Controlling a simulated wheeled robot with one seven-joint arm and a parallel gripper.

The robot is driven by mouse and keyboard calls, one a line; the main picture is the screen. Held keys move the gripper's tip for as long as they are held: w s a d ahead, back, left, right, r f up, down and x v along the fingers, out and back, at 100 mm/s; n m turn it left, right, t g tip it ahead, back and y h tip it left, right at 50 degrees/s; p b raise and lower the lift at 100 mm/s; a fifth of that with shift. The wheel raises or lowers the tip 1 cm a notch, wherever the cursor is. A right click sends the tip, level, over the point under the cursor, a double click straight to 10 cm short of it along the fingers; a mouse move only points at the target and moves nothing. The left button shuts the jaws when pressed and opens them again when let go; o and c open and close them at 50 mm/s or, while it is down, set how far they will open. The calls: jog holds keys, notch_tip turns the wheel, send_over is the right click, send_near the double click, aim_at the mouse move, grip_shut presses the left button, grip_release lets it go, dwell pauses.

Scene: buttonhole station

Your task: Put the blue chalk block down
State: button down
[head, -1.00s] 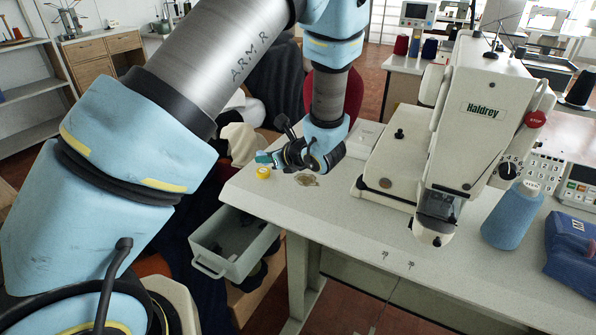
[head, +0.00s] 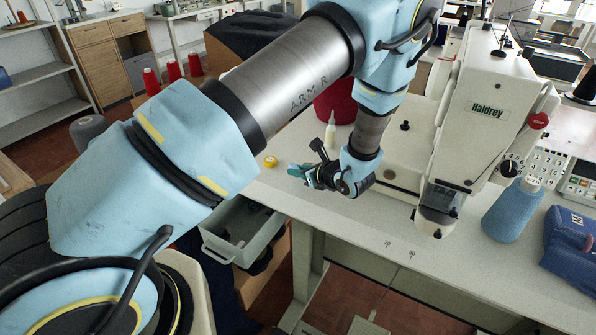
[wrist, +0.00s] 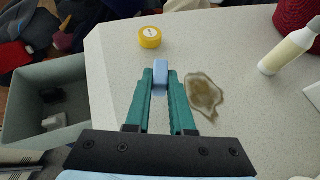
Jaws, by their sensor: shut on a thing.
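The blue chalk block (wrist: 161,76) is held between the green fingertips of my gripper (wrist: 161,88), its end showing past the tips in the wrist view. In the head view my gripper (head: 297,171) is over the left part of the pale table (head: 345,222), with its fingers pointing left. The chalk is too small to make out clearly there. I cannot tell how far the block is above the tabletop. A brown stain (wrist: 204,94) lies on the table just right of the fingers.
A yellow tape roll (wrist: 150,37) lies on the table beyond the fingertips. A white bottle (wrist: 287,51) stands at the right. A grey bin (head: 243,232) is below the table's left edge. The sewing machine (head: 470,120) stands right of my arm.

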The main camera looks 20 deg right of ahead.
jog(key=shift+f, duration=0.6)
jog(key=shift+f, duration=0.2)
jog(key=c, duration=0.8)
grip_release()
jog(key=shift+r, duration=0.15)
jog(key=shift+r, duration=0.15)
jog(key=b+v, duration=0.3)
jog(key=v, duration=0.7)
jog(key=shift+s+d+b, duration=0.1)
jog(key=shift+s+b, duration=0.25)
jog(key=shift+s+d+r, duration=0.1)
jog(key=shift+s+r, duration=0.35)
jog(key=shift+s, duration=0.05)
